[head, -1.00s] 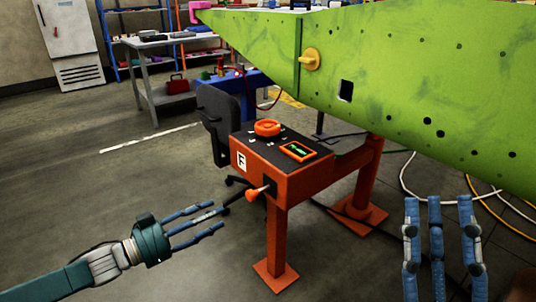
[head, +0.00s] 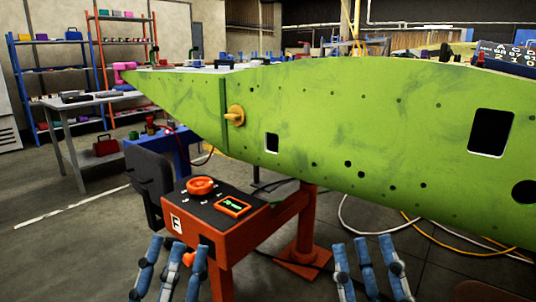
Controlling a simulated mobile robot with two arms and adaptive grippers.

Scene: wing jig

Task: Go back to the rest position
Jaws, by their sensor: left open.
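My right gripper (head: 371,268) is at the bottom right of centre, fingers up and spread apart, open and empty. It shows below the green wing panel (head: 345,120), over the floor.
The control stand carries a round orange knob (head: 201,186) and a small green display (head: 232,205). A black chair (head: 150,178) stands behind it. Cables (head: 440,238) lie on the floor at right. A grey workbench (head: 85,100) stands at back left; floor at left is clear.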

